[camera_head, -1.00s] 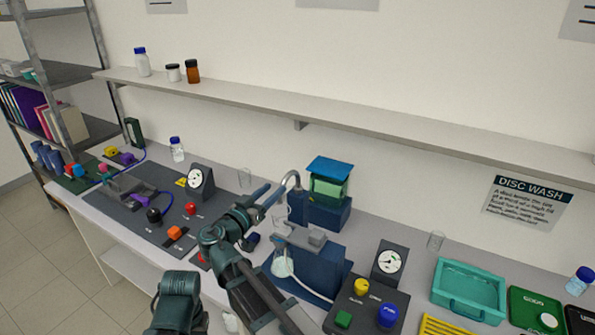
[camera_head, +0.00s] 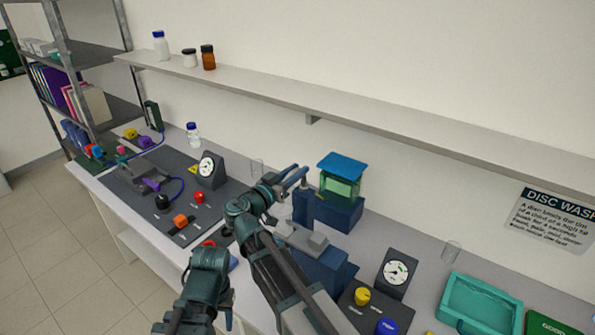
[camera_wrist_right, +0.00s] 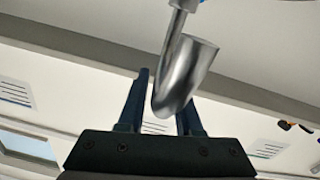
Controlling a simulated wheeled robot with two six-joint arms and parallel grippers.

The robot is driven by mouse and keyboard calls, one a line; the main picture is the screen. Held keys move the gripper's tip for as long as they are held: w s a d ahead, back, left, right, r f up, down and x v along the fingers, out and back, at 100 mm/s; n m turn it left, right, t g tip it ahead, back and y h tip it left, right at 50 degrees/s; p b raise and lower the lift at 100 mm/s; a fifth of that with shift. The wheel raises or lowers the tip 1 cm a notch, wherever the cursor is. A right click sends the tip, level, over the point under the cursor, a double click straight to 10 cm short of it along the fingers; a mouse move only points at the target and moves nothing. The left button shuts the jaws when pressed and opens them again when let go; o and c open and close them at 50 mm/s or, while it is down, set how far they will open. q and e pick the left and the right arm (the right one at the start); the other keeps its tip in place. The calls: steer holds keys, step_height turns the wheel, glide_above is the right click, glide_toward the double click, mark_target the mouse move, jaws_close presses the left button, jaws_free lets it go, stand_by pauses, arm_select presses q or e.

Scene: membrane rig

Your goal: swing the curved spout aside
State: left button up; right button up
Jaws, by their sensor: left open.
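The curved spout is a shiny grey metal tube with a wider, cup-like end (camera_wrist_right: 185,72). In the right wrist view it hangs close in front of my right gripper (camera_wrist_right: 160,100), its lower tip between the two fingers. The fingers stand apart, and I cannot tell whether they touch it. In the head view my right gripper (camera_head: 293,177) is up beside the blue-topped rig (camera_head: 341,188) and hides most of the spout. My left gripper (camera_head: 233,263) is low over the bench front; only a bit of blue finger shows, apart from the spout.
A dark panel (camera_head: 140,200) with coloured knobs and a gauge (camera_head: 207,167) lies left. Another gauge (camera_head: 397,272) and a teal tray (camera_head: 480,306) stand right. A wall shelf (camera_head: 400,118) runs behind, above the bench.

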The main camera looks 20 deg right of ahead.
jaws_close()
steer(key=shift+s, duration=0.1)
stand_by(1.0)
